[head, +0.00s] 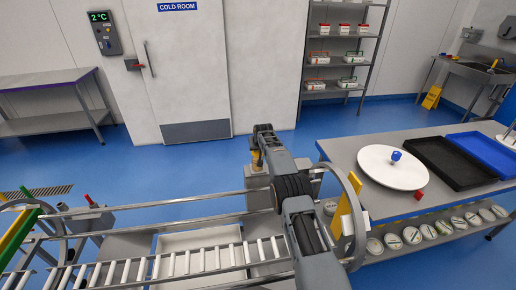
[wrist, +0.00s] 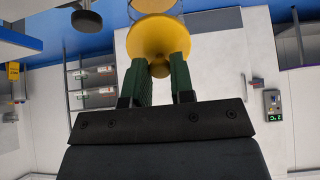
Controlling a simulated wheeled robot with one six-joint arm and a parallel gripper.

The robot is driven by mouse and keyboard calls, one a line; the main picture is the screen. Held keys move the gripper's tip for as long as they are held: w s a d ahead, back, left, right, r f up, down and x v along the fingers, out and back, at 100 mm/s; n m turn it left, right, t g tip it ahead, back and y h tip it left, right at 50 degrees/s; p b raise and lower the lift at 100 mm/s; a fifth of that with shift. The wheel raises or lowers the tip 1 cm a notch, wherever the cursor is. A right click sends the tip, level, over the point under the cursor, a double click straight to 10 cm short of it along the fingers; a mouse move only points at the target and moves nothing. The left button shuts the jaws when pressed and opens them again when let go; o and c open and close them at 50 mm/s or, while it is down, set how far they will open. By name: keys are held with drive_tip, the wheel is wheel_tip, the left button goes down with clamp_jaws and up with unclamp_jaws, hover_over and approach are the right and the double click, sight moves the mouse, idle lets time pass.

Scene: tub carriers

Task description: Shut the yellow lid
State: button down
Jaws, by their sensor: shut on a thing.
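In the wrist view, my gripper (wrist: 159,66) has its two green fingers shut on the narrow end of a yellow round, flared piece (wrist: 150,38). I cannot tell from this view whether that piece is the yellow lid or a handle on it. In the head view, my arm reaches forward over the rails, and a bit of yellow (head: 256,158) shows beside its far end. The fingers are hidden there.
A roller conveyor (head: 170,267) with metal rails runs under my arm. On the right, a steel table (head: 345,152) holds a white round disc (head: 392,170), a black tray (head: 450,163) and a blue tray (head: 483,146). Blue floor (head: 190,160) is free beyond the rails.

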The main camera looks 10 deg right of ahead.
drive_tip(key=c, duration=1)
unclamp_jaws()
drive_tip(key=shift+s+r+b, duration=0.3)
drive_tip(key=shift+r+b, duration=0.2)
drive_tip(key=shift+b, duration=0.05)
drive_tip(key=b+v, duration=0.4)
drive_tip(key=v, duration=0.8)
drive_tip(key=shift+s+r, duration=0.2)
drive_tip(key=shift+s, duration=0.05)
